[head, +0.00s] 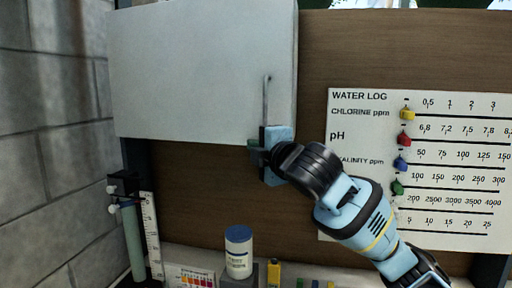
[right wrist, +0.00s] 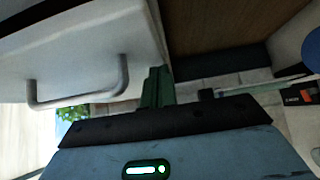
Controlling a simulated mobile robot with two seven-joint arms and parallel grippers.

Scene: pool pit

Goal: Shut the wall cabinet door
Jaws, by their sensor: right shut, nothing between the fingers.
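The white wall cabinet (head: 200,65) hangs on the brown board, its flat door facing me. The bar handle (head: 267,98) stands upright near the door's right edge. I see no clear gap at that edge, but cannot tell if the door is fully shut. My right gripper (head: 256,153) is shut and empty at the door's lower right corner, just below the handle. In the right wrist view, the green fingers (right wrist: 158,88) are together beside the white panel, with the handle (right wrist: 78,85) to their left. I cannot tell whether they touch the door. My left gripper is out of view.
A water log board (head: 415,165) with coloured sliders is on the right. Below stand a white bottle with a blue lid (head: 238,252), a colour chart (head: 190,277) and a ruler (head: 151,235). A grey block wall (head: 50,150) bounds the left.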

